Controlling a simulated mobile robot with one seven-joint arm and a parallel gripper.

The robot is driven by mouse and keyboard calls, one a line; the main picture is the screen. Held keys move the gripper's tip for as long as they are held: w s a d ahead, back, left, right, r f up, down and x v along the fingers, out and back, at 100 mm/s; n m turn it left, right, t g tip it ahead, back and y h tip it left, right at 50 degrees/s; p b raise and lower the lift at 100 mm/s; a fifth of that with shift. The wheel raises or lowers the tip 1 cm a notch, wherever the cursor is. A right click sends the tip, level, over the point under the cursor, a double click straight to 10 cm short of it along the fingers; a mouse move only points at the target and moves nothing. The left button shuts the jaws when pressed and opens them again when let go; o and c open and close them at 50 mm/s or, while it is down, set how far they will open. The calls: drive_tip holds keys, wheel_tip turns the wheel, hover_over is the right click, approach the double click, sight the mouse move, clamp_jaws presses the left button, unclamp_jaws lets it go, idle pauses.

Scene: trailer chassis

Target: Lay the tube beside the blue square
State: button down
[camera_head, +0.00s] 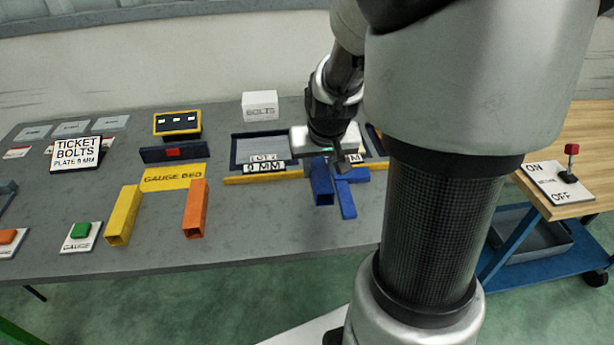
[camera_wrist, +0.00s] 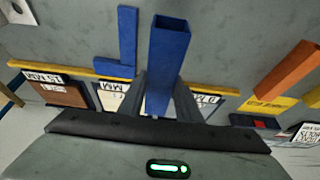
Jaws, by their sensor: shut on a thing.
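The blue tube (camera_head: 322,187) is a square hollow tube, and its open end (camera_wrist: 170,35) faces out in the wrist view. My gripper (camera_head: 338,158) is shut on the tube; its dark fingers (camera_wrist: 165,105) stand on either side of it in the wrist view. The blue square (camera_head: 347,200) is a flat L-shaped piece lying on the bench just right of the tube; in the wrist view the square (camera_wrist: 127,42) is to the tube's left, with a narrow gap. I cannot tell whether the tube touches the bench.
A yellow strip (camera_head: 262,178) runs along the bench behind the tube, with labelled trays (camera_head: 238,150) beyond. A yellow tube (camera_head: 123,214) and an orange tube (camera_head: 196,208) lie left by the gauge bed plate (camera_head: 173,178). Bare bench lies between orange and blue tubes.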

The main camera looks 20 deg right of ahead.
wheel_tip(320, 180, down, 8)
drive_tip(key=shift+w+a+f+b, duration=0.1)
drive_tip(key=shift+b, duration=1.05)
drive_tip(key=shift+f, duration=0.1)
drive_tip(key=c, duration=1.3)
unclamp_jaws()
